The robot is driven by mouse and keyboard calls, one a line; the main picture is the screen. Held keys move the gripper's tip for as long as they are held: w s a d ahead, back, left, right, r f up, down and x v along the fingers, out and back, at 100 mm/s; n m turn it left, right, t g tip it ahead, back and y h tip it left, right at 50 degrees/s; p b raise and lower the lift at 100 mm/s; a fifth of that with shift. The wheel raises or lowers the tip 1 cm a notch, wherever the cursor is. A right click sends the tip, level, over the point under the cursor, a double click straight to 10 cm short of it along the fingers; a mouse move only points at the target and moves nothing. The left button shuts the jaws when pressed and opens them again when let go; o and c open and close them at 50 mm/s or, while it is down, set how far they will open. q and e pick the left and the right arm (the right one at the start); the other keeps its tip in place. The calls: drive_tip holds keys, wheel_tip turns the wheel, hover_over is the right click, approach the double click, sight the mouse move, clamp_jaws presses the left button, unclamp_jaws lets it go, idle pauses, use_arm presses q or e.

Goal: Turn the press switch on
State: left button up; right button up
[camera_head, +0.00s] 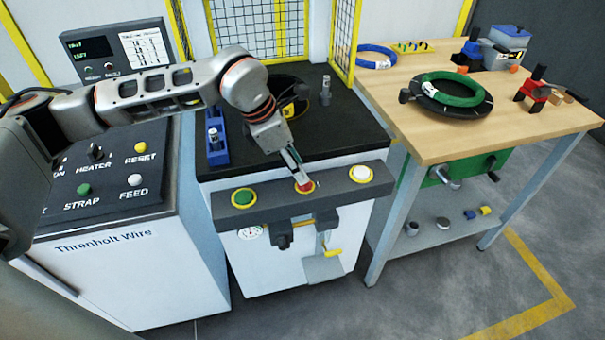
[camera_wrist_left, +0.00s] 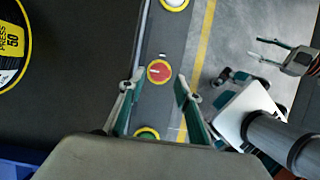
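The red switch (camera_head: 304,187) in a yellow ring is in the middle of the dark panel (camera_head: 334,186) on the press's front. In the left wrist view the red switch (camera_wrist_left: 159,71) carries a small pale mark. My left gripper (camera_head: 298,170) points down at it and partly covers it in the head view. In the wrist view my left gripper (camera_wrist_left: 160,80) is open, with one finger on each side of the switch and nothing between them. I cannot tell whether they touch. My right gripper (camera_wrist_left: 262,50) is open and empty, away at the right of the wrist view.
A green button (camera_head: 243,197) and a white button (camera_head: 360,173) flank the switch. A blue block (camera_head: 216,143) stands on the press top. A yellow mesh guard (camera_head: 343,38) rises behind. A wooden bench (camera_head: 420,138) with coils is at right, a control cabinet (camera_head: 110,195) at left.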

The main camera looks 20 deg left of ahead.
use_arm(q)
drive_tip(key=shift+x, duration=1.85)
use_arm(e)
drive_tip(key=shift+s+f, duration=0.15)
use_arm(q)
drive_tip(key=c, duration=0.8)
use_arm(e)
drive_tip(key=shift+w+r, duration=0.2)
drive_tip(key=shift+w, duration=0.2)
